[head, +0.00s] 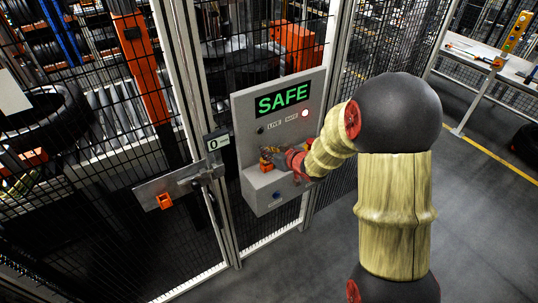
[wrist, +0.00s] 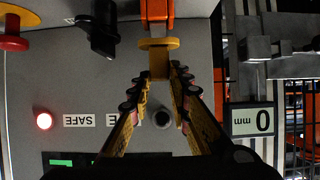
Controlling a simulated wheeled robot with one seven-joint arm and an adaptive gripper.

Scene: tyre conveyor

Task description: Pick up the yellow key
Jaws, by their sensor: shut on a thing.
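The yellow key (wrist: 158,45) shows at the top middle of the wrist view, against an orange lock block (wrist: 157,10). My gripper (wrist: 160,74) has its two fingers closed in on the key's near end, one on each side. In the head view my gripper (head: 276,158) is at the grey control panel (head: 245,140), just above its lower box. The key (head: 265,151) is small there and partly hidden by the fingers. I cannot tell whether the key is still seated in the orange block.
The panel shows a green SAFE display (head: 283,98) and a lit lamp (head: 305,113). A black switch (wrist: 98,30) and a red button (wrist: 12,24) are beside the key. A mesh gate with a latch (head: 178,185) stands left.

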